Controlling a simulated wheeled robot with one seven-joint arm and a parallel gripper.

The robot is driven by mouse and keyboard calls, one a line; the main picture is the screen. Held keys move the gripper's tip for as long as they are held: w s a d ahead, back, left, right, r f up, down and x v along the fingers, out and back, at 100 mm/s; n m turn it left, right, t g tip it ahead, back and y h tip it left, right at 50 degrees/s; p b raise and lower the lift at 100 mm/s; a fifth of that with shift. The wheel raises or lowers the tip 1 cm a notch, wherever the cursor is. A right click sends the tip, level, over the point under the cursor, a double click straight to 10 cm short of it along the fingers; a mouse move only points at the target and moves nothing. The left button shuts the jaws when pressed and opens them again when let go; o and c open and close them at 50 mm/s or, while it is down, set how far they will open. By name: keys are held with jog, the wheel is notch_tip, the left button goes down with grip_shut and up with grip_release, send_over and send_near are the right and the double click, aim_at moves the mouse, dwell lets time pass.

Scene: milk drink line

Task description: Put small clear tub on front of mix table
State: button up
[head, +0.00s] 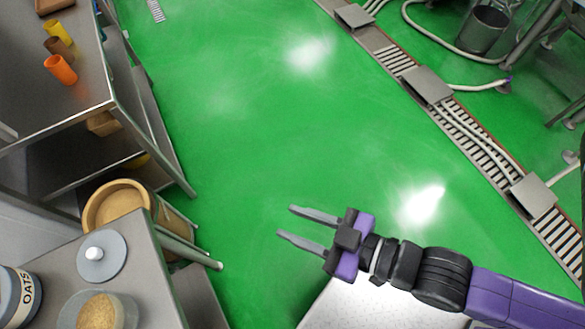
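A clear tub (127,306) holding tan grainy stuff stands on the steel table (150,290) at the bottom left. The picture's lower edge cuts the tub off. I cannot tell for sure that it is the small clear tub, or which table is the mix table. My gripper (285,221) is open and empty, its two fingers apart and pointing left over the green floor. It is well to the right of the tub and touches nothing.
A jar marked OATS (22,298) and a grey lid with a white knob (100,255) are near the tub. A wooden barrel (115,205) stands behind. Another steel table (85,85) holds yellow, brown and orange cups (60,69). Floor (260,120) is clear; a drain (470,135) runs right.

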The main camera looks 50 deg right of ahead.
jog(key=s+d+r+m+h, duration=0.2)
jog(key=s+d+r+h, duration=0.1)
jog(key=s+d, duration=0.2)
jog(key=shift+s+r+m+t, duration=0.3)
jog(key=shift+s+r+t, duration=0.1)
jog(key=shift+s, duration=0.4)
